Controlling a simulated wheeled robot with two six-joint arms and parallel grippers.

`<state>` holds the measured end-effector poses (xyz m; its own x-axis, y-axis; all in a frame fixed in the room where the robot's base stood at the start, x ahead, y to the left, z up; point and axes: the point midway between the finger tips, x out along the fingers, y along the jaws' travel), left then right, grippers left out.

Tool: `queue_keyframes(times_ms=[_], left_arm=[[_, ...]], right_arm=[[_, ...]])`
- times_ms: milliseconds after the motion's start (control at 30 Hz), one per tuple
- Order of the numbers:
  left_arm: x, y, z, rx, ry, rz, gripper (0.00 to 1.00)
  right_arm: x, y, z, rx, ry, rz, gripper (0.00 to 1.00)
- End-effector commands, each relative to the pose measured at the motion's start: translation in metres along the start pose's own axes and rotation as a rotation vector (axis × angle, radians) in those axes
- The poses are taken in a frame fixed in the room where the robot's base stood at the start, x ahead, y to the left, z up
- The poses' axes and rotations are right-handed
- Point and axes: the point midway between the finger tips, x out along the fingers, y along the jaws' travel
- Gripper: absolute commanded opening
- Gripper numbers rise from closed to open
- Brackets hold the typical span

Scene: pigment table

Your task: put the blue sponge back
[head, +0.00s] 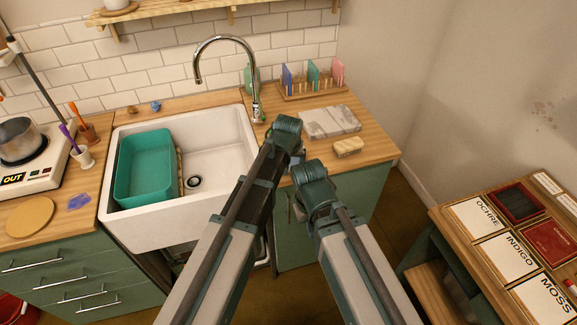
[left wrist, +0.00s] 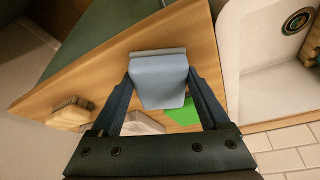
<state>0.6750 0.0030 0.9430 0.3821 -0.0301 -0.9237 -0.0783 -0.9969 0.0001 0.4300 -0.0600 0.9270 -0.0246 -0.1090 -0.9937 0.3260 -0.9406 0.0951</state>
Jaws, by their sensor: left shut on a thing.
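The blue sponge (left wrist: 160,78), a pale blue block, is between the two fingers of my left gripper (left wrist: 160,88) in the left wrist view. The fingers are shut on its sides, and it is over the wooden counter right of the sink.
The white sink (head: 222,135) holds a teal basin (head: 145,170). A tall faucet (head: 257,100) stands behind. On the right counter are a rack (head: 310,92) with coloured upright pieces, a marble slab (head: 330,121) and a tan block or brush (head: 348,146). A side table (head: 440,215) holds labelled boards.

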Motion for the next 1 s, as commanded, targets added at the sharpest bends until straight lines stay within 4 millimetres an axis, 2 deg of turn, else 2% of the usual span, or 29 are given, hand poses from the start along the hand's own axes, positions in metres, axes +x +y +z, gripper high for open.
queue_keyframes(times_ms=[33, 433, 467, 567, 1000], left_arm=[[0.0077, 0.0013, 0.0036, 0.001, 0.000, 0.000, 0.35], [0.0095, 0.0014, 0.0043, 0.000, 0.000, 0.000, 0.35], [0.0085, 0.0014, 0.0039, 0.000, 0.000, 0.000, 0.83], [0.0079, 0.0014, 0.0036, 0.000, 0.000, 0.000, 1.00], [0.0004, 0.0013, 0.0019, 0.000, 0.000, 0.000, 1.00]], right_arm=[[0.0084, -0.0008, -0.0005, 0.000, 0.000, 0.000, 0.00], [0.0104, -0.0010, -0.0006, 0.000, 0.000, 0.000, 0.00], [0.0093, -0.0009, -0.0006, 0.000, 0.000, 0.000, 0.00], [0.0086, -0.0008, -0.0005, 0.000, 0.000, 0.000, 0.00], [0.0011, -0.0001, -0.0001, 0.000, 0.000, 0.000, 0.00]])
